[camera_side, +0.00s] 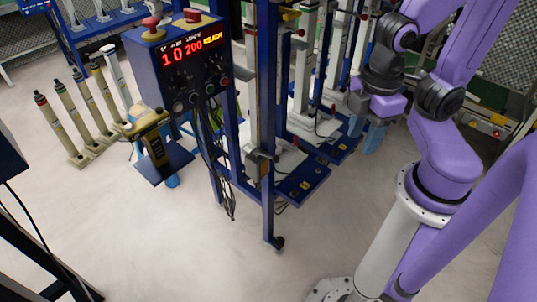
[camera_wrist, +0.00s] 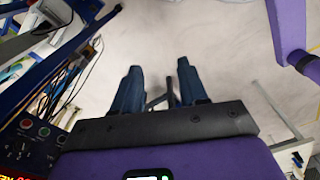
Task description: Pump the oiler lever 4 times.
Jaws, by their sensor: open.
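My gripper (camera_side: 372,138) hangs at the right in the side view, with its blue fingers pointing down beside the blue-framed stand. In the wrist view my gripper (camera_wrist: 160,88) has its two dark blue fingers apart, with pale floor between and beyond them. A thin dark bar (camera_wrist: 171,92) shows between the fingers, nearer the right one; I cannot tell whether it is the oiler lever or how far below it lies. I cannot make out the oiler or its lever for certain in the side view.
A blue control box (camera_side: 190,65) with red digits and buttons stands left of the frame post (camera_side: 266,110). Cables (camera_side: 222,180) hang below it. A handheld unit (camera_side: 154,148) sits on a bracket. Several upright cylinders (camera_side: 60,120) stand at left. The foreground floor (camera_side: 190,250) is clear.

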